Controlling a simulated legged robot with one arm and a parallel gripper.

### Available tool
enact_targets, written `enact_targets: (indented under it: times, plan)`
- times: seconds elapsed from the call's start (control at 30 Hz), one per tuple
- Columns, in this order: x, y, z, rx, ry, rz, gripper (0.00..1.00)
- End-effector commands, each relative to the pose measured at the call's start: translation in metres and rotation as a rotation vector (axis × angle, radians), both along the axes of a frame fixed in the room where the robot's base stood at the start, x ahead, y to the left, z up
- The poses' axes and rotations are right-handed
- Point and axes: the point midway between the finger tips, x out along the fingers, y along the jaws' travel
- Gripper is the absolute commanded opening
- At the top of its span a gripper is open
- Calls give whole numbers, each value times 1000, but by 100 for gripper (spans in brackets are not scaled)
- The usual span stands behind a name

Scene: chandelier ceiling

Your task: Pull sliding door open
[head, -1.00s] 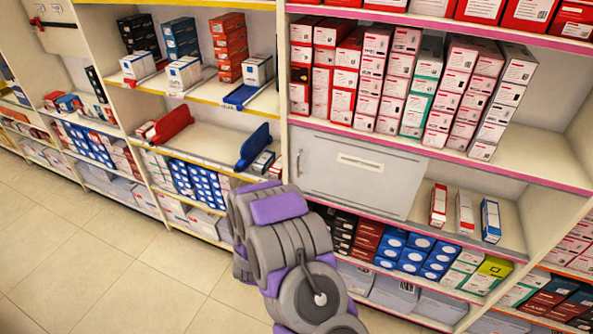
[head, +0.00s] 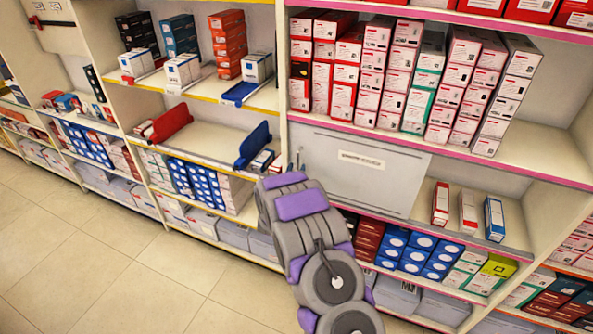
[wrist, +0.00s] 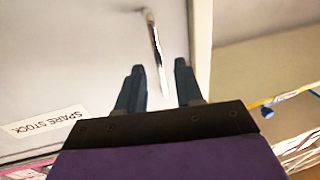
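The grey sliding door (head: 365,192) closes the left part of a shelf bay. Its thin upright handle (head: 298,160) is near the door's left edge. In the wrist view the door (wrist: 75,60) fills the left side, with a "SPARE STOCK" label, and the metal handle (wrist: 156,48) shows ahead of my gripper (wrist: 159,67). The gripper is open, its two dark fingers apart. The handle lies in line with the gap between them; I cannot tell whether it touches a finger. In the head view my arm hides the gripper.
Right of the door an open compartment holds three small upright boxes (head: 468,212). Stacked red and white boxes (head: 375,65) stand on the shelf above. A blue divider (head: 253,145) stands on the left shelf, near my arm. The tiled floor (head: 100,240) is clear.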

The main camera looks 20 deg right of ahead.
Motion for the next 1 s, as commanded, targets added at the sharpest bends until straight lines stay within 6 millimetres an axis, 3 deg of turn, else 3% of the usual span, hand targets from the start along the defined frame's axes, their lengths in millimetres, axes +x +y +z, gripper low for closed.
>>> enact_targets:
  times: [0.47, 0.83, 1.0]
  plan:
    - [9, -6, 0, 0, 2, 2, 36]
    - [9, -6, 0, 0, 2, 2, 1]
    - [10, -6, 0, 0, 2, 2, 0]
